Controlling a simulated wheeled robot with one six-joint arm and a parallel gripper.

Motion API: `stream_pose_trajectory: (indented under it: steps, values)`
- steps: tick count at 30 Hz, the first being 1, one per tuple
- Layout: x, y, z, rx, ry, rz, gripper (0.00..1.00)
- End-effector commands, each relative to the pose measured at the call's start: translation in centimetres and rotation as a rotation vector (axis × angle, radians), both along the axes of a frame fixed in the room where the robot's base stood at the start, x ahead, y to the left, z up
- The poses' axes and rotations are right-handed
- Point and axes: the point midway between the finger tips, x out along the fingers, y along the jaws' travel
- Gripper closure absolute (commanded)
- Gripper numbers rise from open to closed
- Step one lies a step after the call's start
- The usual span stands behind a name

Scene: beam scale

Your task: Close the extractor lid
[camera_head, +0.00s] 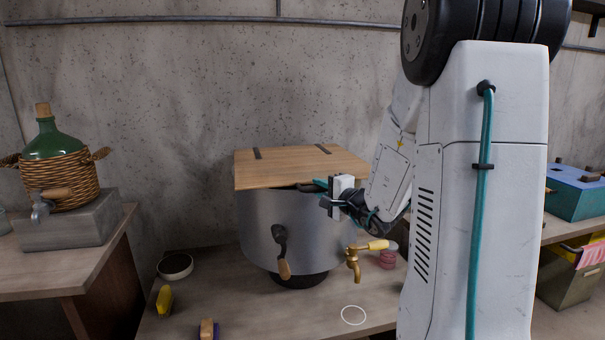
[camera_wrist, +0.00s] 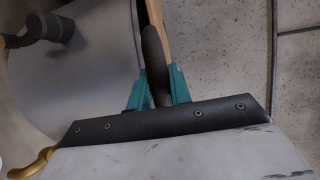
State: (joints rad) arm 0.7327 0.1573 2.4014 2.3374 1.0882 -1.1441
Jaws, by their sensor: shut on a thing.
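The extractor is a round grey metal drum (camera_head: 262,225) on the bench, with a dark crank (camera_head: 280,242) and a brass tap (camera_head: 353,262) on its front. Its flat wooden lid (camera_head: 285,170) lies over the top, with two dark strips at the back edge. It looks nearly level; whether it fully touches the rim is unclear. My gripper (camera_head: 322,184) is at the lid's front right edge. In the wrist view my gripper (camera_wrist: 158,88) has its teal fingers shut on a dark handle (camera_wrist: 154,55) beside the lid's wooden edge (camera_wrist: 161,14).
A green wicker-wrapped bottle (camera_head: 60,145) stands on a grey block at left. A blue box (camera_head: 575,195) is at right. A concrete wall stands behind.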

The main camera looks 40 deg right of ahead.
Motion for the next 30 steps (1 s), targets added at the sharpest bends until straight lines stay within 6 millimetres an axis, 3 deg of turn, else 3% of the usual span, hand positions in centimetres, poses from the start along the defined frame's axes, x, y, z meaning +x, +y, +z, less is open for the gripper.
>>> stream_pose_trajectory:
  steps: [4,9,10,12,22,30]
  values:
    - [0.0,-1.4,-1.5,0.002,0.000,-0.023,1.00]
    - [0.1,-1.0,-1.4,0.000,-0.003,-0.018,1.00]
    - [0.2,-1.0,-1.3,0.000,-0.003,-0.017,0.74]
    - [0.2,-0.9,-1.3,0.000,-0.003,-0.015,0.58]
    - [-0.2,-0.7,-1.4,0.000,-0.002,-0.012,0.58]
    - [-4.4,-0.7,-1.1,0.000,-0.002,-0.018,0.58]
